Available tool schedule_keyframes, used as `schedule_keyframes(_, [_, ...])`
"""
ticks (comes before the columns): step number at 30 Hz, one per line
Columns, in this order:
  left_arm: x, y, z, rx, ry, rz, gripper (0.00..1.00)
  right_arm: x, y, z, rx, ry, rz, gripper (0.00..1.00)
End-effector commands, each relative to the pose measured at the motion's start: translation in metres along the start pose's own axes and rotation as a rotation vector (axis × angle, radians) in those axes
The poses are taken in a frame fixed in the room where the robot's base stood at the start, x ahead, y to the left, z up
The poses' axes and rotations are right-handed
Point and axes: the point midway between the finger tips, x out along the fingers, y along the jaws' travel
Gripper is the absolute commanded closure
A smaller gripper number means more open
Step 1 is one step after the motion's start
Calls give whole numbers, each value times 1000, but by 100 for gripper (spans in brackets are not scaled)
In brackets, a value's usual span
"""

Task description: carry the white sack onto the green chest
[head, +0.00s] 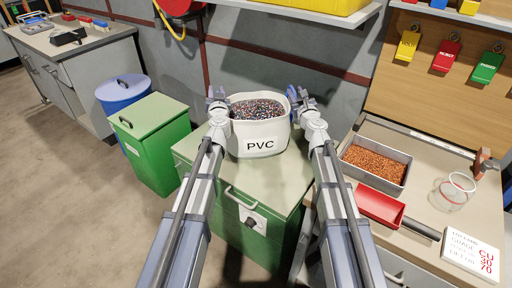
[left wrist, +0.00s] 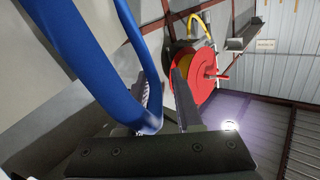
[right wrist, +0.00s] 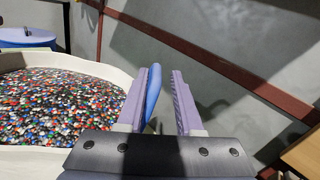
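The white sack (head: 260,136), marked PVC and full of coloured granules (head: 257,109), is upright over the top of the green chest (head: 231,178) with a dial. I cannot tell whether its bottom touches the lid. My left gripper (head: 217,97) is at the sack's left side, fingers apart; a blue handle (left wrist: 100,75) runs close past them in the left wrist view. My right gripper (head: 301,97) is at the sack's right rim, fingers apart, with the other blue handle (right wrist: 153,90) showing between them. The granules also show in the right wrist view (right wrist: 60,105).
Another green box (head: 150,150) and a blue bin (head: 123,92) stand at the left. The right bench holds a tray of copper granules (head: 375,164), a red scoop (head: 380,206) and a glass jar (head: 453,192). A shelf (head: 300,12) overhangs behind the sack.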

Motion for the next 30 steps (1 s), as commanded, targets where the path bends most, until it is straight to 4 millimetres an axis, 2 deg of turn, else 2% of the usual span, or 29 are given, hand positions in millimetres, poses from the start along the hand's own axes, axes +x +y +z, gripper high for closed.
schedule_keyframes(1, [0, 0, -1, 0, 0, -1, 64, 0, -1, 1, 0, 0, -1, 64])
schedule_keyframes(5, [0, 1, -1, -1, 0, 2, 49, 0, 1, 1, 1, -1, 2, 49])
schedule_keyframes(17, [-6, 3, -1, -2, 1, 7, 48, 0, 4, 2, 2, -2, 7, 48])
schedule_keyframes(23, [-30, 3, -1, -2, 1, 9, 48, 0, 4, 2, 3, -2, 8, 48])
schedule_keyframes(30, [-78, 2, -1, -1, 1, 7, 48, 0, 4, 2, 3, -2, 8, 48])
